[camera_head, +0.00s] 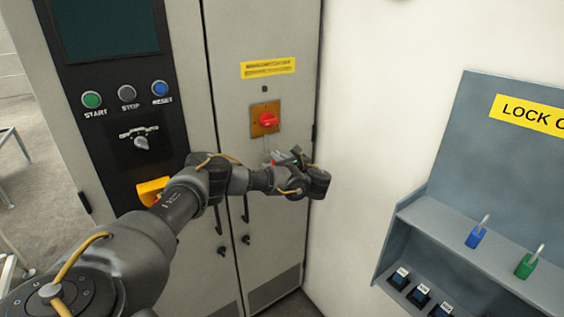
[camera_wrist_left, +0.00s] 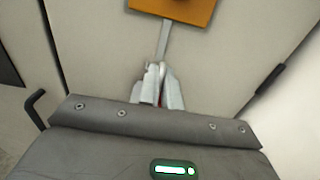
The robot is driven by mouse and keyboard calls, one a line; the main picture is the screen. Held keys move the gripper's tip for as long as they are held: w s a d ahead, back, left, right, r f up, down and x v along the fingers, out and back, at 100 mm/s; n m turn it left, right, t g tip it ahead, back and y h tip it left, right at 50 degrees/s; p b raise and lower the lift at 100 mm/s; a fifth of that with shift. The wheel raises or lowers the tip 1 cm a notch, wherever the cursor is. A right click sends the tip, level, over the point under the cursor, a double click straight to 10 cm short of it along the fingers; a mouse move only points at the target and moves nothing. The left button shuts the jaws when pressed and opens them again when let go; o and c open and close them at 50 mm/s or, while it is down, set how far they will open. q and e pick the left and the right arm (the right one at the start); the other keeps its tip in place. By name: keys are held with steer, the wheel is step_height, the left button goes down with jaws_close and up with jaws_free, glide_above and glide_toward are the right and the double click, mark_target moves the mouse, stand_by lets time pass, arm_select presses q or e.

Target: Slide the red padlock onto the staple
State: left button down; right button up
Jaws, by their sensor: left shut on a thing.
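The red padlock is mostly hidden by my left gripper (camera_head: 270,158). A little red shows at the fingers in the head view. In the left wrist view my left gripper (camera_wrist_left: 160,76) is shut, with a thin red strip of the padlock (camera_wrist_left: 158,98) between its fingers. A slim grey metal bar (camera_wrist_left: 163,40) runs from the fingers up to the lower edge of the orange plate (camera_wrist_left: 172,10). I cannot tell whether this bar is the shackle or the staple, nor whether they are joined. The red switch knob (camera_head: 267,119) sits on the plate above the gripper. My right gripper is out of view.
A lockout shelf (camera_head: 412,213) at the right holds a blue padlock (camera_head: 475,237) and a green padlock (camera_head: 525,266). Black handles (camera_head: 245,208) stick out of the cabinet doors below my arm. The white wall right of the cabinet is clear.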

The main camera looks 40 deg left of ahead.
arm_select(q)
steer(key=shift+b+x, duration=0.6)
steer(key=shift+x, duration=1.55)
steer(key=shift+a, duration=0.1)
steer(key=c, duration=1.5)
jaws_free()
steer(key=p+v, duration=0.2)
steer(key=v, duration=0.9)
